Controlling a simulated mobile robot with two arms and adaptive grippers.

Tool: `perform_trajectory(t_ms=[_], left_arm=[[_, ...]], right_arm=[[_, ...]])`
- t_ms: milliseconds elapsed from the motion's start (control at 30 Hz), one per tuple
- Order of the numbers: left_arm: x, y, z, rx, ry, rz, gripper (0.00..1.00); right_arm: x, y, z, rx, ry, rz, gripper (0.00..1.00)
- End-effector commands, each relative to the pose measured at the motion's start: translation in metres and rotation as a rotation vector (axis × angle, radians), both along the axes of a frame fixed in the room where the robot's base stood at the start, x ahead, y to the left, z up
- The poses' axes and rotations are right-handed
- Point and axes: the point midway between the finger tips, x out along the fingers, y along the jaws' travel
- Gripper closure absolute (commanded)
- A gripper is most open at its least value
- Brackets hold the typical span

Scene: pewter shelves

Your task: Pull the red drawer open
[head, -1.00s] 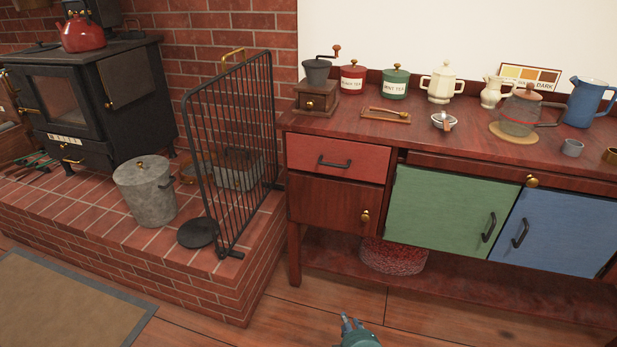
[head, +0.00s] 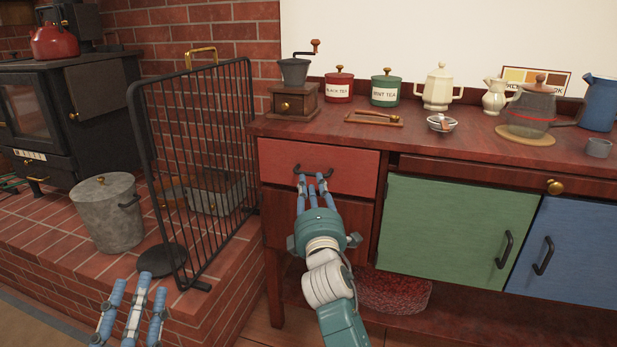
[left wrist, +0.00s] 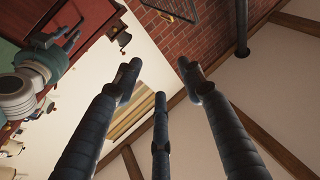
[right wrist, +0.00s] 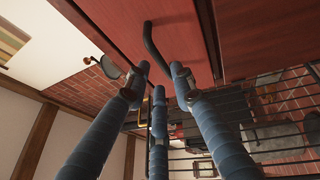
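The red drawer (head: 345,166) is at the upper left of the wooden cabinet. Its front looks flush with the cabinet. Its dark bar handle (head: 314,169) also shows in the right wrist view (right wrist: 152,45). My right gripper (head: 312,179) is at the handle, its fingertips just below and in front of the bar. Its fingers are apart, though closer together than the left ones; whether they touch the handle is unclear. My left gripper (head: 140,285) is open and empty at the lower left, well away from the drawer.
A black fire screen (head: 198,170) stands left of the cabinet on the brick hearth, near my left gripper. A green door (head: 455,228) and a blue door (head: 570,255) are to the right. A grinder (head: 294,100) and canisters stand on the countertop above.

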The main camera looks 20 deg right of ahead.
Motion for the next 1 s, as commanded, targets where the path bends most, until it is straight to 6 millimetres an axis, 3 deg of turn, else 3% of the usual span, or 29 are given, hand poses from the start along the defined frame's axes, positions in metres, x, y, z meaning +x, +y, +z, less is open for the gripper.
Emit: perform_trajectory(t_ms=[200, 400, 800, 833, 933, 1000], left_arm=[[-0.022, 0.001, 0.036, -0.054, -0.191, -0.011, 0.6], [-0.039, 0.003, 0.058, -0.087, -0.305, -0.016, 0.6], [-0.046, 0.004, 0.065, -0.099, -0.343, -0.019, 0.6], [-0.046, 0.004, 0.065, -0.099, -0.343, -0.019, 0.6], [-0.045, 0.004, 0.065, -0.098, -0.342, -0.019, 0.6], [-0.045, 0.004, 0.065, -0.098, -0.342, -0.019, 0.6]], right_arm=[[0.033, -0.007, 0.005, 0.0, -0.001, -0.001, 0.76], [0.05, -0.01, 0.008, 0.0, 0.0, -0.001, 0.76], [0.055, -0.011, 0.01, 0.001, 0.001, 0.0, 0.76], [0.055, -0.011, 0.01, 0.001, 0.001, 0.0, 0.78], [0.055, -0.011, 0.009, 0.001, 0.001, 0.0, 0.98], [0.055, -0.011, 0.009, 0.001, 0.001, 0.0, 1.0]])
